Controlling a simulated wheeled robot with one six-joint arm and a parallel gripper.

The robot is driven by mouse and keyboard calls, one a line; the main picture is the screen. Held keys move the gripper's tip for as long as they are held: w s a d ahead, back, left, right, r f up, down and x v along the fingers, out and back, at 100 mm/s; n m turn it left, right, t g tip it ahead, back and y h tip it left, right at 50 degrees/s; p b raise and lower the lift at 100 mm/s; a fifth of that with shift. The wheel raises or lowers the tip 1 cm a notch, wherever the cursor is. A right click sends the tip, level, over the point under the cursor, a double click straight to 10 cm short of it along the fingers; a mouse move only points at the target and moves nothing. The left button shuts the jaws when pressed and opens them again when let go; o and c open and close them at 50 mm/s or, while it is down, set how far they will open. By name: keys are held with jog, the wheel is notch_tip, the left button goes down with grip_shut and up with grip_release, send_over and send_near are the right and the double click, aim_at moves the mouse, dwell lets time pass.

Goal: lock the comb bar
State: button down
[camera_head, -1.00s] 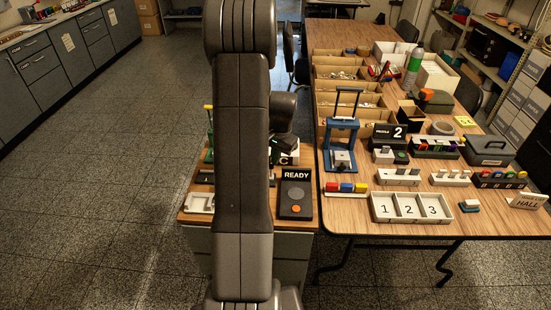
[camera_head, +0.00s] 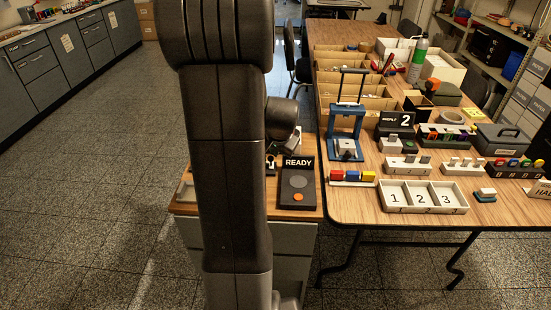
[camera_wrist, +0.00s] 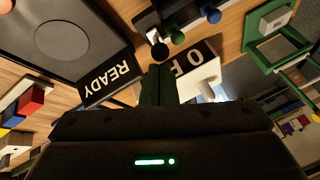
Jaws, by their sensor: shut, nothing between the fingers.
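My gripper (camera_wrist: 160,72) shows in the wrist view as two dark fingers pressed together, with nothing between them. The fingertips are over the small wooden desk, beside a black sign with white letters that they partly cover (camera_wrist: 197,56). A white block with a rounded knob (camera_wrist: 203,84) is right of the fingers. Just beyond the tips is a dark fixture with black, blue and green round knobs (camera_wrist: 177,37). I cannot tell which part is the comb bar, or whether the fingers touch anything. In the head view my arm hides most of this area.
The READY panel (camera_head: 298,184) lies close by; its sign also shows in the wrist view (camera_wrist: 108,74). A green frame (camera_wrist: 275,28) stands right of the fingers. The table (camera_head: 345,207) holds a blue press (camera_head: 346,132), a numbered tray (camera_head: 424,209) and colored blocks (camera_head: 352,176).

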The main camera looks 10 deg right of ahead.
jog(key=s+t+b, duration=0.1)
jog(key=b, duration=0.2)
jog(key=s+f+t+b, duration=0.1)
jog(key=t+b, duration=0.1)
jog(key=shift+s+a+f+h+b, duration=0.1)
jog(key=shift+a+f+h+b, duration=0.1)
jog(key=shift+a+h+b, duration=0.15)
jog(key=shift+r, duration=0.25)
jog(key=shift+w+d+f, duration=0.2)
jog(key=shift+w+d, duration=0.05)
jog(key=shift+w, duration=0.5)
